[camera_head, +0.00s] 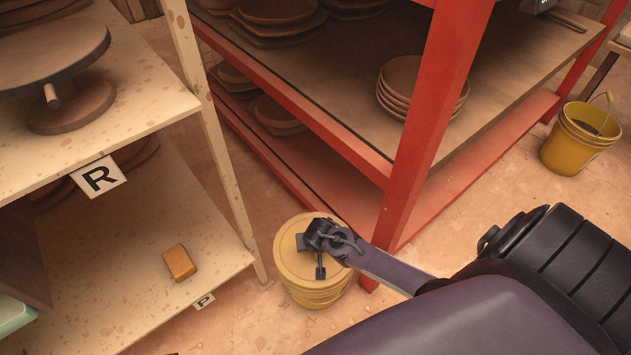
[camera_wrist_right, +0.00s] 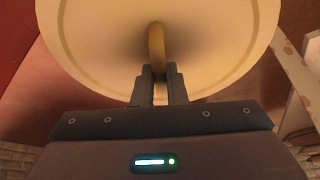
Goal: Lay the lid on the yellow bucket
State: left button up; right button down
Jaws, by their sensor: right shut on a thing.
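A pale yellow round lid (camera_head: 295,263) shows at the top of a yellow bucket (camera_head: 318,298) on the floor between the cream shelf and the red rack. The lid looks about level and roughly centred over the bucket. I cannot tell whether it touches the rim all round or hangs slightly above it. My right gripper (camera_head: 319,250) is over the lid. In the right wrist view my right gripper (camera_wrist_right: 160,75) is shut on the lid's upright yellow handle (camera_wrist_right: 156,45), with the lid (camera_wrist_right: 95,40) spreading beyond the fingers. My left gripper is not in view.
A red rack post (camera_head: 418,150) stands close right of the bucket. A cream shelf (camera_head: 150,215) with a small orange block (camera_head: 180,262) is at left. A second, open yellow bucket (camera_head: 572,148) stands far right. Stacked brown plates (camera_head: 400,92) sit on the red rack.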

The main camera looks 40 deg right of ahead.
jog(key=shift+s+a+f+p, duration=0.1)
jog(key=shift+s+f+p, duration=0.1)
jog(key=shift+p, duration=0.1)
jog(key=shift+f+p, duration=0.25)
jog(key=shift+p, duration=0.05)
dwell(1.3)
dwell(0.3)
jog(key=c, duration=0.9)
grip_release()
